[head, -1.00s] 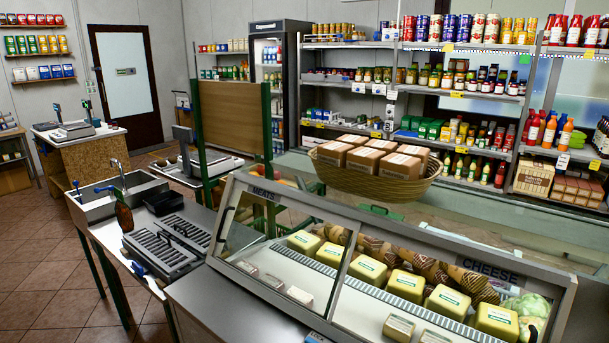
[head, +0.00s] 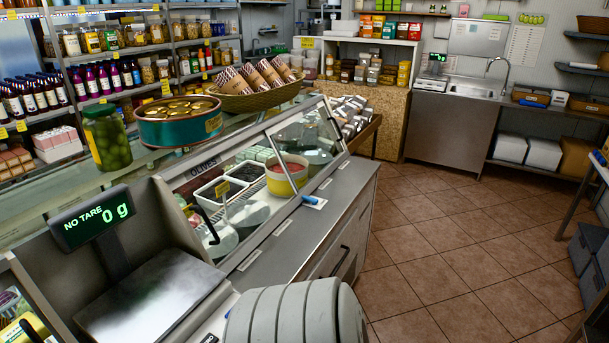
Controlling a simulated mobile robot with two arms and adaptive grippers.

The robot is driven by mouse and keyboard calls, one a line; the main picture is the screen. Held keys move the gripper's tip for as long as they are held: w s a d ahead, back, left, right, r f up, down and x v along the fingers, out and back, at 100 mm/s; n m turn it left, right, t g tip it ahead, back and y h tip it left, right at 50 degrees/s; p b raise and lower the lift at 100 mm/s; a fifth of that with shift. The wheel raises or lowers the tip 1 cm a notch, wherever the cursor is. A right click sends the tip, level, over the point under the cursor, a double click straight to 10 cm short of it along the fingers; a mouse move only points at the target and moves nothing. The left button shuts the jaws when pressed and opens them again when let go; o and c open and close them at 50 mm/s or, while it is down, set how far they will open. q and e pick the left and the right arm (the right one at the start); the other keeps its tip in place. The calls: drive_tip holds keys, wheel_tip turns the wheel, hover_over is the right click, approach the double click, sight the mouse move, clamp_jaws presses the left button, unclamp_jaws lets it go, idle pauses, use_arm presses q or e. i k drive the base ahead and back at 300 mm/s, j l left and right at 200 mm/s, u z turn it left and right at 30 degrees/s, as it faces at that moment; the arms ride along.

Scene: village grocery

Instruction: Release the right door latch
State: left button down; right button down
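No door latch can be made out for certain. The glass deli case (head: 250,240) runs diagonally through the middle of the head view. Its right glass panel (head: 308,135) stands at the case's far end. A dark handle (head: 340,262) is on the metal front below the case. A small blue and white item (head: 314,200) lies on the metal ledge beside the glass. Neither of my grippers is in view.
A scale (head: 150,295) reading 0 g stands at the lower left. A pickle jar (head: 107,138), a round tin (head: 179,121) and a basket (head: 255,100) stand on the case top. A grey ribbed shape fills the bottom middle. The tiled floor (head: 450,230) at right is mostly clear.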

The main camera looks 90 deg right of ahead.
sight(313, 200)
drive_tip(key=z, duration=2.8)
drive_tip(key=i+l, duration=0.45)
drive_tip(key=i, duration=0.15)
drive_tip(key=i+l+u, duration=0.1)
drive_tip(key=i+l, duration=0.3)
drive_tip(key=i, duration=0.15)
